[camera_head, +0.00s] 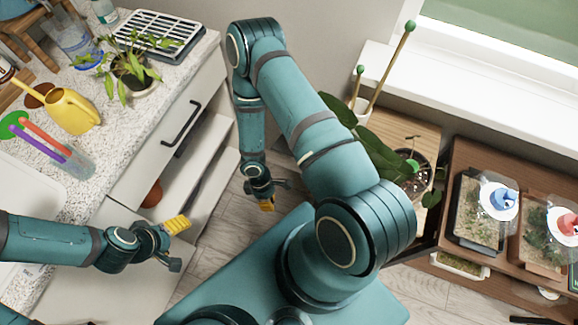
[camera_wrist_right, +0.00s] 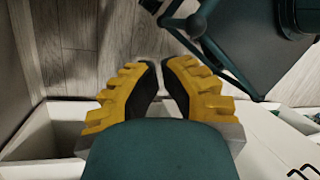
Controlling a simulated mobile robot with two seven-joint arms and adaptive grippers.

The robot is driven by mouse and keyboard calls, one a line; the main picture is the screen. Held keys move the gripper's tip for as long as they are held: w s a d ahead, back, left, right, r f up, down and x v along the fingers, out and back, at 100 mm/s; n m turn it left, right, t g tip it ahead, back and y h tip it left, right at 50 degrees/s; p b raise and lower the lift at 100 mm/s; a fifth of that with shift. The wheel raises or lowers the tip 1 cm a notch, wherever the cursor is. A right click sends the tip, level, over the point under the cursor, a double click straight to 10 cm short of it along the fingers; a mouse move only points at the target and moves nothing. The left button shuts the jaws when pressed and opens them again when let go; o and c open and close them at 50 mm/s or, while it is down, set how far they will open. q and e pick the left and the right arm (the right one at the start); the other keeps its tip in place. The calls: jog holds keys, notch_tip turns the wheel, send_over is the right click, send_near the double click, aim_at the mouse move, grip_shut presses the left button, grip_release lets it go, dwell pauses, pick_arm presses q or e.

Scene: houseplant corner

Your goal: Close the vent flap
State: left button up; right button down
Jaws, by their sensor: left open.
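Two clear-domed planters stand on the wooden shelf at the right of the head view. One has a white disc with a blue knob (camera_head: 503,199), the other a white disc with a red knob (camera_head: 567,224). I cannot tell which part is the vent flap or how it stands. My left gripper (camera_head: 176,245) is open and empty at lower left, over the cabinet front, far from the planters. My right gripper (camera_head: 268,196) hangs low beside the cabinet, also far from them. In the right wrist view its yellow fingers (camera_wrist_right: 160,78) hold nothing visible, with their tips close together.
The speckled counter (camera_head: 130,128) holds a potted plant (camera_head: 131,75), a yellow watering can (camera_head: 71,109) and a slatted tray (camera_head: 160,33). A drawer with a dark handle (camera_head: 181,122) is below. A tall plant pot (camera_head: 410,173) stands left of the shelf (camera_head: 456,165).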

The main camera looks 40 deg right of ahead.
jog(key=w+d+f+n+t+h+b, duration=0.2)
jog(key=w+d+f+n+t, duration=0.15)
jog(key=d+f+n, duration=0.35)
jog(key=w+d+f+n+t+h+b, duration=0.25)
jog(key=w+d+f, duration=0.25)
jog(key=f, duration=0.5)
jog(key=w+d+f+n+t+h+b, duration=0.1)
jog(key=w+d+f+n+t+h, duration=0.15)
jog(key=w+d+f+n, duration=0.35)
jog(key=shift+s+d+r+m+g, duration=0.15)
jog(key=shift+d+r+m+g, duration=0.1)
jog(key=shift+d+r+m, duration=0.3)
jog(key=shift+s+d+r+m+g, duration=0.1)
jog(key=shift+d+r+m+g, duration=0.25)
jog(key=shift+d, duration=0.35)
jog(key=shift+w, duration=0.1)
